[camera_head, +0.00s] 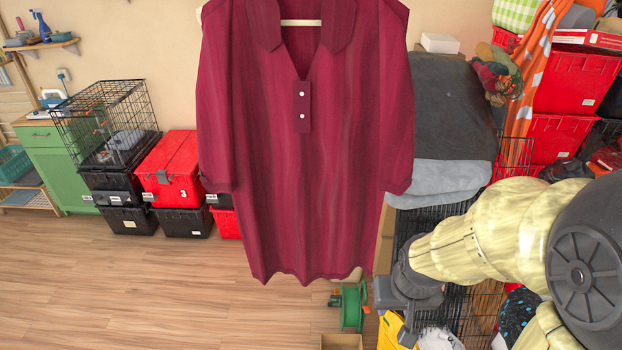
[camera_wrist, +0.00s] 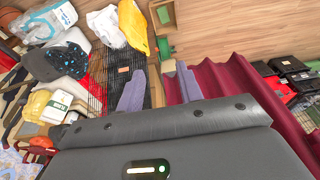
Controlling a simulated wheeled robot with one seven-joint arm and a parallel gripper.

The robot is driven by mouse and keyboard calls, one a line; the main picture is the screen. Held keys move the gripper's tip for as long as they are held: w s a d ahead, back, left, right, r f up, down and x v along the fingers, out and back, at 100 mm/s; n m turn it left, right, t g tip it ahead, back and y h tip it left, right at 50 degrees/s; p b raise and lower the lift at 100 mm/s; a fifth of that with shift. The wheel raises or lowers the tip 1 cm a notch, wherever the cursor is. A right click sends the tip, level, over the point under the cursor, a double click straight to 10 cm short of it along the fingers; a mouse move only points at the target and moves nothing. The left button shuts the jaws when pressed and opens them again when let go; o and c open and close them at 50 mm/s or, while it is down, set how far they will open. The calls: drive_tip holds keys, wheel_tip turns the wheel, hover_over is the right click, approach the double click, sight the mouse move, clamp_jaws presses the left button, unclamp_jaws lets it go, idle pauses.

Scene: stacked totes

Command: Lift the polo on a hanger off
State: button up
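The maroon polo (camera_head: 300,170) hangs large in the middle of the head view, with an open collar and two white buttons. A pale strip of the hanger (camera_head: 300,22) shows inside the neck; its hook is out of the frame. My gripper (camera_head: 380,294) is low at the shirt's right edge, below the sleeve. In the wrist view, its two grey-purple fingers (camera_wrist: 160,69) are spread apart. The polo fills the right side there (camera_wrist: 235,88), and its edge reaches behind the right finger. I cannot tell whether they touch.
Red and black totes (camera_head: 172,160) and a wire crate (camera_head: 108,110) stand behind at left. Grey folded cloth (camera_head: 440,180) and red totes (camera_head: 575,80) crowd the right. A green reel (camera_head: 352,306) is below the shirt. Wooden floor (camera_head: 130,280) is clear at left.

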drive_tip(key=w+a+r+n+t+b, duration=0.15)
drive_tip(key=w+a+r+t, duration=0.3)
drive_tip(key=w+r, duration=0.7)
drive_tip(key=w+a+r+t+b, duration=0.25)
drive_tip(key=w+a+r, duration=0.35)
drive_tip(key=w+r, duration=0.6)
drive_tip(key=s+a+r+t, duration=0.2)
drive_tip(key=a+r, duration=0.1)
drive_tip(key=r, duration=0.8)
drive_tip(key=s+a+r+m+t+b, duration=0.1)
drive_tip(key=s+a+r+t, duration=0.2)
drive_tip(key=r, duration=0.9)
drive_tip(key=s+a+r+t, duration=0.3)
drive_tip(key=r, duration=0.9)
drive_tip(key=shift+a, duration=0.4)
drive_tip(key=shift+m, duration=0.25)
